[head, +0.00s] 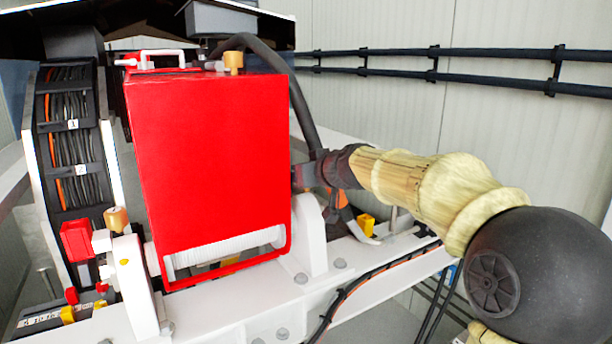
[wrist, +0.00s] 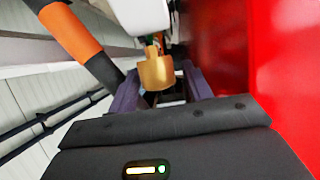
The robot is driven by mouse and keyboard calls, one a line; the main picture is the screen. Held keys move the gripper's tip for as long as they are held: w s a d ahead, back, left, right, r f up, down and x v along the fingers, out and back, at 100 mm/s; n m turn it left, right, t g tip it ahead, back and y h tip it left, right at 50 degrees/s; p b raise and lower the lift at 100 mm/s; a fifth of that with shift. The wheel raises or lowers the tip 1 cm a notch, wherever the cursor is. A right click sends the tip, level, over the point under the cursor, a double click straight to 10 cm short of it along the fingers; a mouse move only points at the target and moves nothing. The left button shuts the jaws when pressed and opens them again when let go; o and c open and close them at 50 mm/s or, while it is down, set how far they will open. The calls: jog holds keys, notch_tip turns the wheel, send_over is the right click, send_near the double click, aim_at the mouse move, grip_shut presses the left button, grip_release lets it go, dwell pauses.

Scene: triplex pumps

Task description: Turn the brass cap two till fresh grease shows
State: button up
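In the wrist view a brass cap (wrist: 156,72) sits below a white rounded part, between the two dark fingers of my gripper (wrist: 160,70). The fingers stand apart, with a gap at the cap's right; whether the left finger touches it I cannot tell. In the head view my gripper's fingertips and this cap are hidden behind the red casing (head: 210,160). Two other brass caps show there: one on top of the casing (head: 233,62) and one at the lower left (head: 116,219). I see no number on any cap and no grease.
The red casing stands close on the right in the wrist view (wrist: 288,70). A black and orange hose (wrist: 82,42) runs close on the left. Dark pipes (head: 450,72) run along the wall.

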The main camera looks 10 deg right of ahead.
dwell(0.3)
jog(key=shift+b+v, duration=0.65)
jog(key=shift+v, duration=0.1)
jog(key=b+v, duration=0.5)
jog(key=v, duration=1.1)
jog(key=shift+a+r, duration=0.1)
